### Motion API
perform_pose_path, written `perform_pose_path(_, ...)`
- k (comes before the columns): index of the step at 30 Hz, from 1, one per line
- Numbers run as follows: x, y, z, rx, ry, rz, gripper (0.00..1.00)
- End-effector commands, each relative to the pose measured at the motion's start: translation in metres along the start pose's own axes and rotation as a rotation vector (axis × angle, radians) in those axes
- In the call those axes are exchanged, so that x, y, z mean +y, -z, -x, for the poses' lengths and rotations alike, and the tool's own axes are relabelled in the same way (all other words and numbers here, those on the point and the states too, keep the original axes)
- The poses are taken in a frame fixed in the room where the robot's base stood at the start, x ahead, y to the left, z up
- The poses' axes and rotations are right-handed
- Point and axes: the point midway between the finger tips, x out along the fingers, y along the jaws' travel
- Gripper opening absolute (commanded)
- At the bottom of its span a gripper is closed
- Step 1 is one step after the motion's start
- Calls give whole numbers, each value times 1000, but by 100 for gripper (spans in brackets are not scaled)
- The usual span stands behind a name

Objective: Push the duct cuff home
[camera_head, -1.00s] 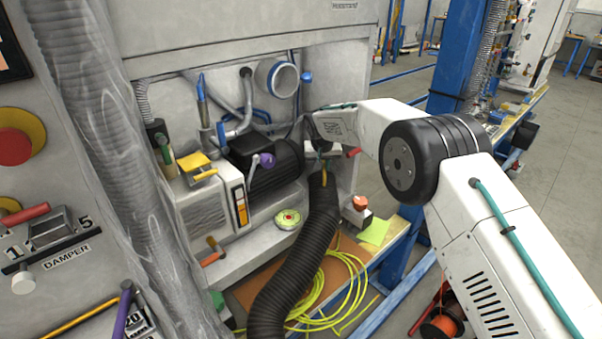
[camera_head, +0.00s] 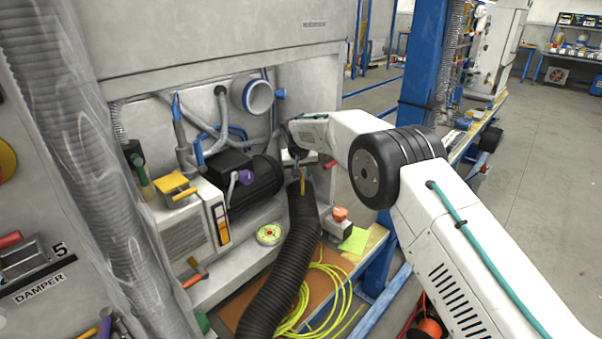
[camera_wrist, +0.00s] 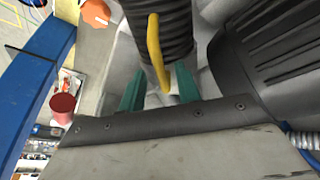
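The black corrugated duct hose (camera_head: 284,265) rises from the floor area, and its upper end is just below my gripper (camera_head: 297,171). A yellow handle (camera_head: 303,186) stands on this end; it also shows in the wrist view (camera_wrist: 156,50). In the wrist view my gripper (camera_wrist: 160,78) has its two teal fingers apart. The handle's tip reaches toward the gap between them, with space visible on both sides. Whether a finger touches the hose end is unclear. A round white port with a blue rim (camera_head: 257,96) is on the cabinet's back wall, above and left of the gripper.
A red-topped button box (camera_head: 339,220) is at right. A yellow-green cable (camera_head: 325,290) lies coiled below.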

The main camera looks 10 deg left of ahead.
Motion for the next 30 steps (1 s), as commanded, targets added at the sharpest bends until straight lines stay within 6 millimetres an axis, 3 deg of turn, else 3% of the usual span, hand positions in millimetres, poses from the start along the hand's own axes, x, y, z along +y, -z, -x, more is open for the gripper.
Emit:
perform_pose_path(9,-1,1,53,4,1,1,33)
perform_pose_path(13,0,1,68,3,1,1,33)
perform_pose_path(27,0,0,74,-3,-1,16,33)
perform_pose_path(30,2,-16,65,-50,-7,48,33)
